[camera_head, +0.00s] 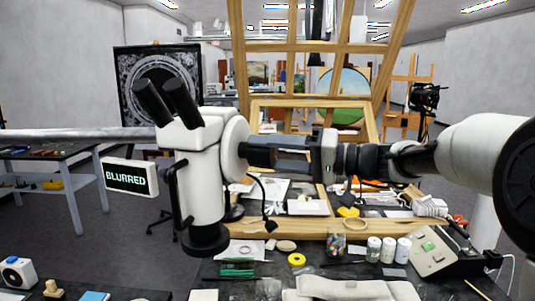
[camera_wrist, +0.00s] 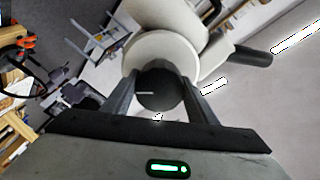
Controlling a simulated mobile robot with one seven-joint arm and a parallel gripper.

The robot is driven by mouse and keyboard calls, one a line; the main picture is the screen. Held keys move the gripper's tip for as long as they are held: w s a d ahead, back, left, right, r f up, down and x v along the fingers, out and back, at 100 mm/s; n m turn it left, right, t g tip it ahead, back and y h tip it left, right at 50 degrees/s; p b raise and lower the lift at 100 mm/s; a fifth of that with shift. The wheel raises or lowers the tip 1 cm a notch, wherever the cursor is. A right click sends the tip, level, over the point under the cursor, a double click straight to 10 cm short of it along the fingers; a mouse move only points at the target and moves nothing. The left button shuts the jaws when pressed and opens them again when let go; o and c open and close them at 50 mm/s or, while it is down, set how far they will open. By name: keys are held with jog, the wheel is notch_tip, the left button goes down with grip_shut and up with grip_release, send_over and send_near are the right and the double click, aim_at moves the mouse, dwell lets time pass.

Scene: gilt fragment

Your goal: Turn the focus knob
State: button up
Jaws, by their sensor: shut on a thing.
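A white microscope head (camera_head: 200,165) with two black eyepieces stands left of centre in the head view. The dark round focus knob (camera_head: 257,153) sticks out from the right side of its round white housing. My gripper (camera_head: 272,150) reaches in from the right and is shut on the knob. In the wrist view the black knob (camera_wrist: 160,90) sits between my two grey fingers, with a short pale mark on its face. A small display (camera_head: 131,178) left of the microscope reads "BLURRED". The far side of the knob is hidden.
A wooden easel frame (camera_head: 322,103) stands behind my gripper. Below, a dark bench holds white jars (camera_head: 388,250), a yellow tape roll (camera_head: 297,259), a grey control box (camera_head: 440,248) and a pale cloth (camera_head: 345,288). A dark cable hangs near the microscope.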

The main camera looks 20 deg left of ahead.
jog(key=o, duration=1.1)
jog(key=shift+c, duration=0.2)
jog(key=d+b, duration=0.2)
jog(key=d, duration=1.5)
jog(key=shift+s+d, duration=0.25)
jog(key=shift+s, duration=0.05)
